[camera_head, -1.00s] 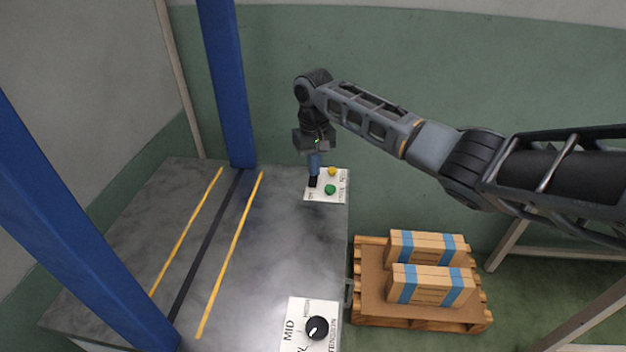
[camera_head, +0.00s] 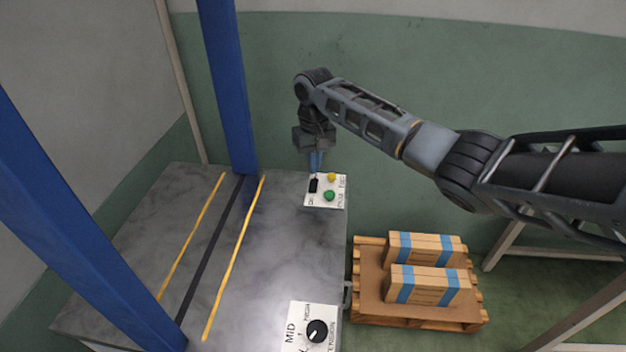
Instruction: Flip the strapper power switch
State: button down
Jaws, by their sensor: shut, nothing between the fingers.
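The strapper's white switch panel (camera_head: 321,201) lies at the far right corner of the grey machine top. On it are a black power switch (camera_head: 313,185), a green button (camera_head: 329,196) and a yellow button (camera_head: 332,177). My gripper (camera_head: 315,170) points down, its blue fingers shut and empty. The fingertips are at the far end of the black switch in the picture; I cannot tell whether they touch it. Lettering by the switch is too small to read surely.
A second white panel with a black tension knob (camera_head: 317,331) is at the near edge of the grey top (camera_head: 262,262). Blue posts (camera_head: 228,85) stand at the left. A wooden pallet (camera_head: 415,314) with strapped boxes (camera_head: 425,285) is on the floor to the right.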

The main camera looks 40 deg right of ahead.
aim_at(314, 181)
jog(key=shift+r+p, duration=1.7)
jog(key=shift+r, duration=0.2)
